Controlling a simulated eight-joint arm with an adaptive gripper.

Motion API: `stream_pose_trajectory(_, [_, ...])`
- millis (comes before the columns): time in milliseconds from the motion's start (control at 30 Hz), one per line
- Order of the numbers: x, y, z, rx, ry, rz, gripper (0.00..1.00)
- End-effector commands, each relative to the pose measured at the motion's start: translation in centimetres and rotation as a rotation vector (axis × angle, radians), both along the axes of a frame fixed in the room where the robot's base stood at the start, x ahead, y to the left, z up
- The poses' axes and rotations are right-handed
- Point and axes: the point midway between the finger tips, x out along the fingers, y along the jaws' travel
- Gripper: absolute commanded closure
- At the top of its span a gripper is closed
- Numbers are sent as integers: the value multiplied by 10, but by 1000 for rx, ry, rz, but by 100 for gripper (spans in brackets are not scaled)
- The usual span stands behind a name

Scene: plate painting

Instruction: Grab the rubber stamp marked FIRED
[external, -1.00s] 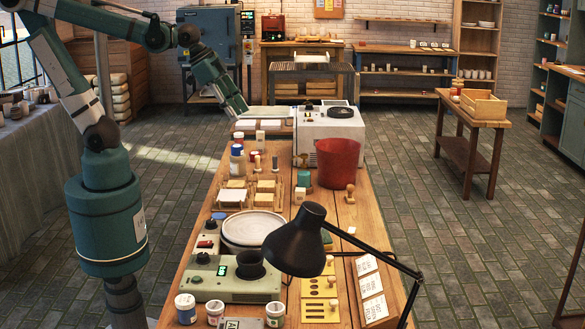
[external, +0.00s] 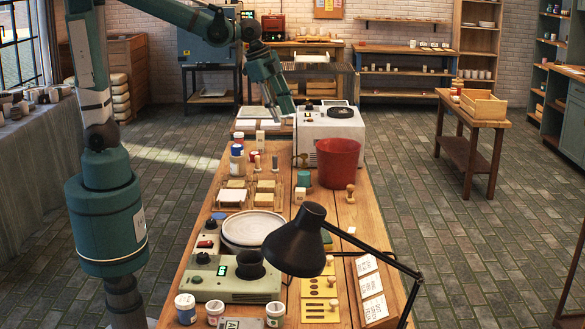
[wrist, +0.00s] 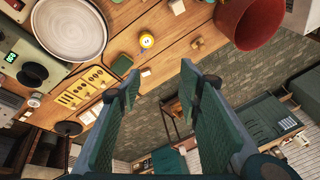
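Several small wooden-handled stamps stand on the wooden bench; I cannot read FIRED on any of them. One stamp (external: 350,194) is right of centre, in front of the red bucket (external: 338,160). Another (external: 300,195) stands left of it, and one more (external: 304,160) is farther back. My gripper (external: 289,112) is above the far end of the bench, by the white machine. In the wrist view its fingers (wrist: 159,85) are apart and empty.
The black desk lamp (external: 305,240) arches over the front right of the bench. The round plate (external: 254,228) sits on the left, beside the green scale (external: 228,285). The white machine (external: 333,121) stands at the far end.

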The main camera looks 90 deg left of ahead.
Motion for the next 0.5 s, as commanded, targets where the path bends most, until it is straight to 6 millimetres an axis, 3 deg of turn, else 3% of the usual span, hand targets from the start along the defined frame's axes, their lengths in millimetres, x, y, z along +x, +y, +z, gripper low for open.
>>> stream_pose_trajectory(500, [82,30,-40,61,92,-183,65])
